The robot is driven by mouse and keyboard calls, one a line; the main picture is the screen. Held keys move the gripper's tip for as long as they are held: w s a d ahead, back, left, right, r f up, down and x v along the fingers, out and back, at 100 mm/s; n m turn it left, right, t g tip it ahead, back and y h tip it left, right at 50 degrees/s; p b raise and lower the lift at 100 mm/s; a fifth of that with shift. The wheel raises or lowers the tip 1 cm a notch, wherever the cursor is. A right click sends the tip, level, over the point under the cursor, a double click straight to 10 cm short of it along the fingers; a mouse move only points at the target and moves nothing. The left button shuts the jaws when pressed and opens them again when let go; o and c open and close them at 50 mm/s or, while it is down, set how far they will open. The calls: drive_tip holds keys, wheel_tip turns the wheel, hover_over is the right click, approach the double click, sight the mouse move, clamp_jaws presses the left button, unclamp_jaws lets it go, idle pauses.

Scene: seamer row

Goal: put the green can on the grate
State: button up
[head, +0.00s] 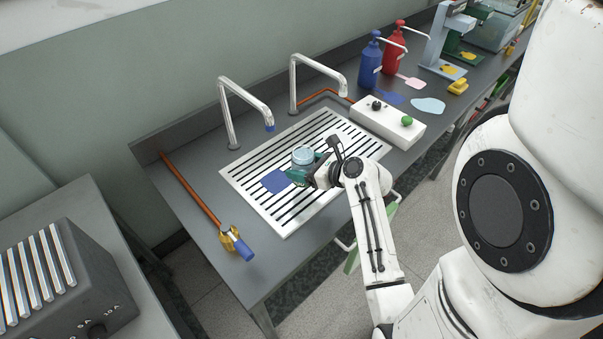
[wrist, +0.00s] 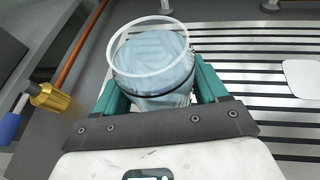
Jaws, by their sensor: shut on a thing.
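My gripper (head: 304,172) is shut on a pale blue can (head: 303,154), a short cylinder with a whitish ring at its top. In the wrist view the green fingers clasp the can (wrist: 152,72) from both sides. It looks pale blue rather than green, and I see no plainly green can. The white slotted grate (head: 258,206) is set in the grey counter, beneath my gripper. The can shows over the grate, but I cannot tell whether it touches it. The can's underside is hidden.
A blue patch (head: 274,182) lies on the grate. Two taps (head: 232,112) stand behind it. A white box (head: 388,121) with black and green knobs is to the right. An orange pipe (head: 190,188) with a brass fitting (head: 229,236) lies left. Blue (head: 370,66) and red (head: 393,48) bottles stand farther back.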

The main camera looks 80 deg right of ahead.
drive_tip(key=shift+w+d+f, duration=0.1)
drive_tip(key=shift+w+f, duration=0.2)
drive_tip(key=shift+f, duration=1.55)
drive_tip(key=shift+f, duration=0.15)
drive_tip(key=o, duration=1.3)
drive_tip(key=shift+o, duration=0.2)
drive_tip(key=v, duration=1.2)
drive_tip(key=shift+b, duration=0.3)
